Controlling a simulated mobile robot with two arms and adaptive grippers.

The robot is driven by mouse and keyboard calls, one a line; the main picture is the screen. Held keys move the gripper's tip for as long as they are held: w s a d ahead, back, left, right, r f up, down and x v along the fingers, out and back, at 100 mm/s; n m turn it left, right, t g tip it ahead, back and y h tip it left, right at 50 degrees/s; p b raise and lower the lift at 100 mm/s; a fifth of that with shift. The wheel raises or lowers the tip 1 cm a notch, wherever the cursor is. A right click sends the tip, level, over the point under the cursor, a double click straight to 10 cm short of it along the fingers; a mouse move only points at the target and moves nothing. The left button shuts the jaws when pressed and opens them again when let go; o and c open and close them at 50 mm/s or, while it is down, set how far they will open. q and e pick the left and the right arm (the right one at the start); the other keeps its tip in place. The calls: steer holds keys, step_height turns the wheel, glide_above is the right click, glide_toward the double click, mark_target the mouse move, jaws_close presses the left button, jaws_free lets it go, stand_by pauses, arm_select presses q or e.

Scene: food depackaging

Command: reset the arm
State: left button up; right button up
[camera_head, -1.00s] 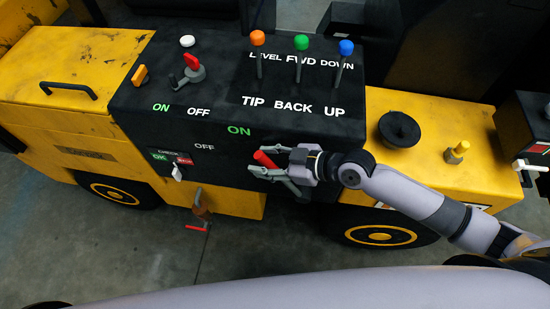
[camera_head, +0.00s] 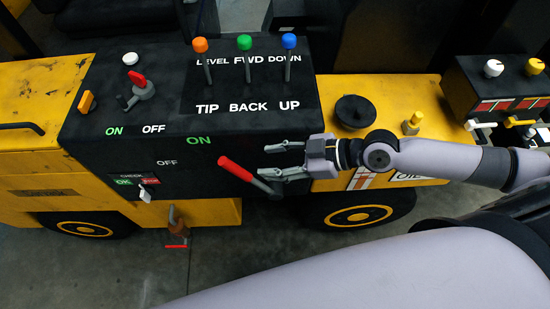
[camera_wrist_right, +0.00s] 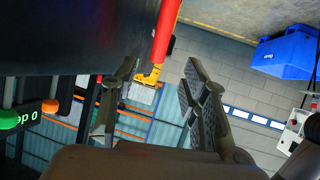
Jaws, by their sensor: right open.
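My right gripper (camera_head: 266,161) is open and empty in front of the black control box. Its two fingers point left. A lever with a red handle (camera_head: 236,169) stands out from the box front just left of the fingertips, below the green ON and the white OFF. I see no contact with it. In the right wrist view the open gripper (camera_wrist_right: 155,88) has the red handle (camera_wrist_right: 165,30) beyond and above its fingers, at the top. My right arm comes in from the right. My left gripper is not in view.
The control box (camera_head: 90,118) carries orange (camera_head: 200,45), green (camera_head: 244,42) and blue (camera_head: 289,41) topped levers, and a red switch (camera_head: 136,78).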

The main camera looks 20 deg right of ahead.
steer(key=shift+a, duration=0.1)
stand_by(0.4)
steer(key=s+a+f+m+h, duration=0.1)
steer(key=s+a+f+h, duration=0.15)
steer(key=s+a, duration=0.3)
steer(key=s+d+f+m+g+h, duration=0.1)
steer(key=s+d+f+m+h, duration=0.35)
steer(key=d, duration=0.25)
steer(key=s+d+f+m+g+h, duration=0.2)
steer(key=s+d+f+m+h, duration=0.15)
steer(key=d+m, duration=0.35)
step_height(320, 180, down, 26)
steer(key=r+n+g, duration=0.1)
steer(key=s+d+f, duration=0.1)
steer(key=s+f, duration=0.7)
steer(key=s+d+f+g, duration=0.1)
steer(key=s+d+f, duration=0.1)
steer(key=s+f, duration=0.6)
steer(key=shift+s+d+f+h, duration=0.25)
steer(key=shift+s+h, duration=0.1)
steer(key=shift+s, duration=0.2)
